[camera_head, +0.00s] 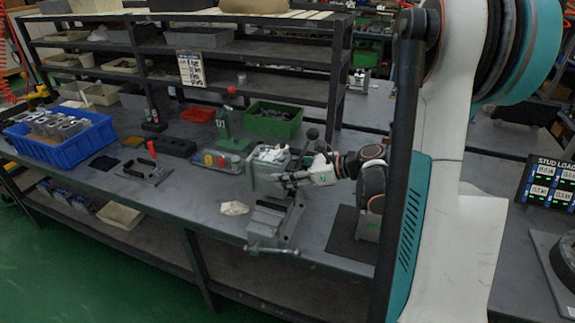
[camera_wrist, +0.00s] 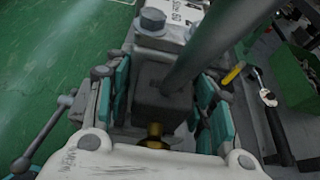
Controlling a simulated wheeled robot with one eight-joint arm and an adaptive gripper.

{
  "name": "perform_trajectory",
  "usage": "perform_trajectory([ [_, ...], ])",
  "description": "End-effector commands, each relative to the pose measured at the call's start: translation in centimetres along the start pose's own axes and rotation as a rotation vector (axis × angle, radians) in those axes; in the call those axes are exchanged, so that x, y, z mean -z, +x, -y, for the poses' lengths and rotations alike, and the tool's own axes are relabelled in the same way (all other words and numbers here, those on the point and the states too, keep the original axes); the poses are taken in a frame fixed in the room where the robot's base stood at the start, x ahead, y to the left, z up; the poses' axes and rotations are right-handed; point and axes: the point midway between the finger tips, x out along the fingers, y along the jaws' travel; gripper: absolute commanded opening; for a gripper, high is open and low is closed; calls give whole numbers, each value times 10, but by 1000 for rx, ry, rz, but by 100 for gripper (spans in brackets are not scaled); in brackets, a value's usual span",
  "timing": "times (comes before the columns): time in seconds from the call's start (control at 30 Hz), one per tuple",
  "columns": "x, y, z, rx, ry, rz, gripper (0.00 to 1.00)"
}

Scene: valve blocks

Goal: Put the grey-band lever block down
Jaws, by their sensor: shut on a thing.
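My gripper (camera_wrist: 163,95) is shut on the grey-band lever block (camera_wrist: 158,103), with teal finger pads on both sides of it. In the wrist view the block is dark grey, with a thick lever rising to the upper right and a brass fitting at its near end. In the head view my gripper (camera_head: 298,178) is above the workbench, just right of a pale grey-green box (camera_head: 264,178). A black-knobbed lever (camera_head: 311,135) rises behind it. The block's body is mostly hidden there, and I cannot tell whether its underside touches anything.
A bench vise (camera_head: 268,222) stands at the bench's front edge, close below my gripper. A green bin (camera_head: 272,121), a green stand (camera_head: 225,128) and a tray of coloured parts (camera_head: 216,161) lie behind and left. A blue crate (camera_head: 62,140) is far left. A crumpled cloth (camera_head: 234,208) lies near the vise.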

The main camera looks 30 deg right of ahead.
Motion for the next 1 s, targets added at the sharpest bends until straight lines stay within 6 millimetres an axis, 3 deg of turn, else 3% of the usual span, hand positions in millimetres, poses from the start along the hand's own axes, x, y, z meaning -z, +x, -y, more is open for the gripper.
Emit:
perform_trajectory([
  [0.27, 11, 5, 0, 0, 1, 4, 0],
  [0.6, 46, 19, 0, 0, 1, 4, 0],
  [1.0, 49, 21, 0, 0, 1, 4, 0],
])
